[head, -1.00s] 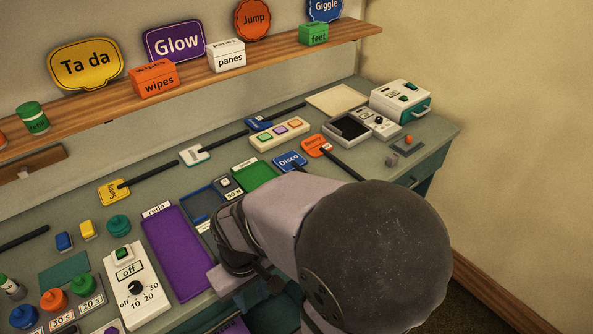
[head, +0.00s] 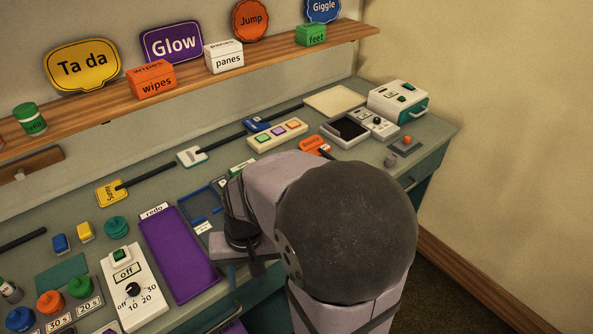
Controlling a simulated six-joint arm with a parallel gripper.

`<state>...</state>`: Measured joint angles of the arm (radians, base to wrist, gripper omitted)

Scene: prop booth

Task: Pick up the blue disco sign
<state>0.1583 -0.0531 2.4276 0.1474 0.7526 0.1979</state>
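The blue Disco sign does not show now; my arm covers the part of the desk where it lay a second ago. My gripper (head: 238,262) is at the lower middle of the head view, beside the right edge of the purple redo tray (head: 178,253). It looks to be above the desk's front part. My arm hides much of it, and its fingers are too unclear to tell open from shut. I see nothing held in it.
An orange sign (head: 315,145) lies just beyond my arm, near a three-button panel (head: 277,135). A blue-edged tray (head: 203,203) and the off-dial box (head: 134,289) are left of my arm. A wooden shelf (head: 190,88) with signs and boxes runs along the back wall.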

